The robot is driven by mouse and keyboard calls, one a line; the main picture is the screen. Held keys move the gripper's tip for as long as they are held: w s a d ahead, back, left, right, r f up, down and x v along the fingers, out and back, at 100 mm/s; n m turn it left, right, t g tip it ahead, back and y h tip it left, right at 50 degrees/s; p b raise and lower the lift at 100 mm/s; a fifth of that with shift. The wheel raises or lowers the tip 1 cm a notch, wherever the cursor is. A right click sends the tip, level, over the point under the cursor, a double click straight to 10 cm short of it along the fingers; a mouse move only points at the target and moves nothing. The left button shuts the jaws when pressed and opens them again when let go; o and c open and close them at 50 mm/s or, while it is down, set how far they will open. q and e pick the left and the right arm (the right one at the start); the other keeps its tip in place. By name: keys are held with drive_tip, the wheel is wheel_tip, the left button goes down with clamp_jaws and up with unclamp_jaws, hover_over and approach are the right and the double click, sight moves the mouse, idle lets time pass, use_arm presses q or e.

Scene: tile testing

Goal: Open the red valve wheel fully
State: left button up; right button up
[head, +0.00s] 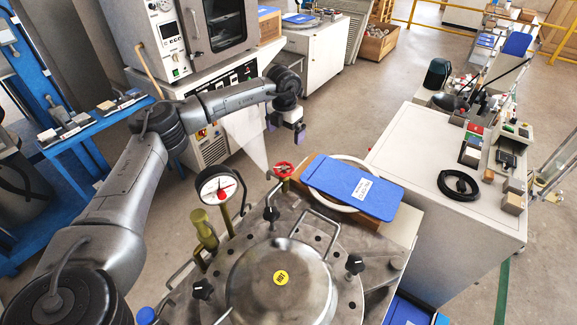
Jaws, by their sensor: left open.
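The red valve wheel (284,169) is small and sits on a stem at the back edge of the round metal vessel lid (280,285), just right of a pressure gauge (219,188). My left arm reaches in from the left, and its gripper (286,139) hangs above and behind the wheel in the picture, apart from it. The gripper is small in view and looks empty. How far the wheel is turned cannot be told. My right gripper is not in view.
Black clamp knobs (354,264) and a metal handle (318,222) stand up around the lid. A white cabinet (440,240) is at right.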

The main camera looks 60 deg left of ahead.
sight(285, 167)
use_arm(q)
drive_tip(key=f+b, duration=0.1)
drive_tip(key=f, duration=0.3)
drive_tip(key=f+b, duration=0.1)
drive_tip(key=f, duration=0.4)
drive_tip(key=f+b, duration=0.1)
drive_tip(key=f, duration=0.4)
drive_tip(key=shift+s+d+b, duration=0.1)
drive_tip(key=shift+s+b, duration=0.15)
drive_tip(key=shift+b, duration=0.15)
drive_tip(key=shift+r, duration=0.1)
drive_tip(key=c, duration=0.9)
